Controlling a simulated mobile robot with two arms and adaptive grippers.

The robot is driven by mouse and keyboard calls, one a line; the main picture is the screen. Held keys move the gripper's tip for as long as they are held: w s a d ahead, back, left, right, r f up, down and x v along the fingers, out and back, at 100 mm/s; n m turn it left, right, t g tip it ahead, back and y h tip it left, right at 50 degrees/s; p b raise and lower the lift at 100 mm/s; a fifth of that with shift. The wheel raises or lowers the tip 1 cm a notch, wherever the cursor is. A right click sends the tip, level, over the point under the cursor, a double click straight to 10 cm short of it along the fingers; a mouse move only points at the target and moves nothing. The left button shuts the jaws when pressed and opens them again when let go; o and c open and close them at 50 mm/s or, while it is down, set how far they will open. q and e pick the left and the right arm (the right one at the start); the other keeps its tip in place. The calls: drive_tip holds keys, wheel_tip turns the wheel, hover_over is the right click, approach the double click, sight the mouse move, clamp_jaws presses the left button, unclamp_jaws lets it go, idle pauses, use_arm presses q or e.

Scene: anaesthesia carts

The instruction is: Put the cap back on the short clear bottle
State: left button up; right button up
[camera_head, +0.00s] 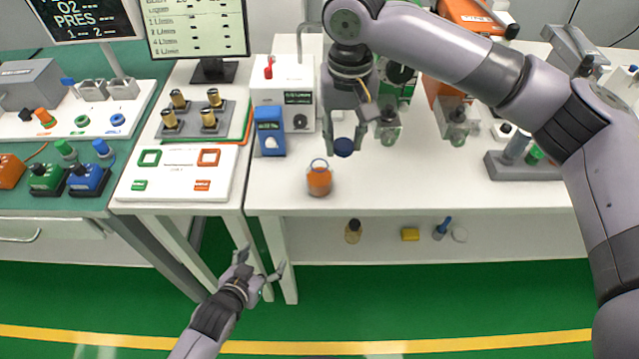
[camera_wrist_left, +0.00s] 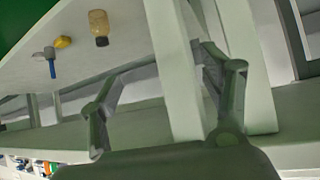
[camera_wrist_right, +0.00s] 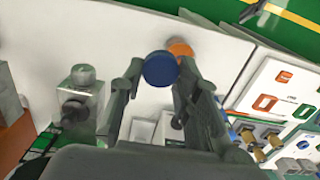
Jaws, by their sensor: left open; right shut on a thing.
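My right gripper (camera_head: 345,140) is shut on a dark blue round cap (camera_head: 344,148), held above the white table. The cap also shows between the fingertips in the right wrist view (camera_wrist_right: 160,69). A short bottle with orange contents (camera_head: 319,181) stands on the table, below and left of the cap in the head view; a thin bluish ring shows at its top. Its orange part shows behind the cap in the right wrist view (camera_wrist_right: 180,48). Cap and bottle look apart. My left gripper (camera_head: 262,263) is open and empty, low in front of the tables.
A blue device (camera_head: 269,131) stands left of the bottle. Clear containers (camera_head: 388,131) (camera_head: 458,128) stand behind and right. The lower shelf (camera_head: 385,250) holds a small dark-capped bottle (camera_head: 353,231) and a yellow block (camera_head: 410,234). The table's right front is clear.

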use_arm(q)
drive_tip(key=w+d+r+t+h+b, duration=0.1)
drive_tip(key=d+r+t+h+b, duration=0.15)
drive_tip(key=r, duration=1.05)
drive_tip(key=m+t+h+p, duration=0.1)
drive_tip(key=m+t+h, duration=0.1)
drive_tip(key=t+h, duration=0.1)
approach(312, 183)
drive_tip(key=shift+w+d, duration=0.15)
drive_tip(key=shift+w, duration=0.2)
use_arm(e)
drive_tip(key=shift+w+a+r, duration=0.15)
drive_tip(key=shift+w+a, duration=0.3)
drive_tip(key=shift+a, duration=0.25)
drive_tip(key=shift+w+a+r, duration=0.2)
drive_tip(key=shift+w+a, duration=0.3)
drive_tip(key=shift+a, duration=0.25)
drive_tip(key=shift+w+a+r, duration=0.15)
drive_tip(key=shift+w+a, duration=0.3)
drive_tip(key=shift+a, duration=0.25)
use_arm(q)
drive_tip(key=shift+w, duration=0.1)
drive_tip(key=x, duration=1.2)
drive_tip(key=shift+d, duration=0.15)
drive_tip(key=shift+c, duration=0.5)
clamp_jaws()
use_arm(e)
drive_tip(key=shift+f, duration=2.5)
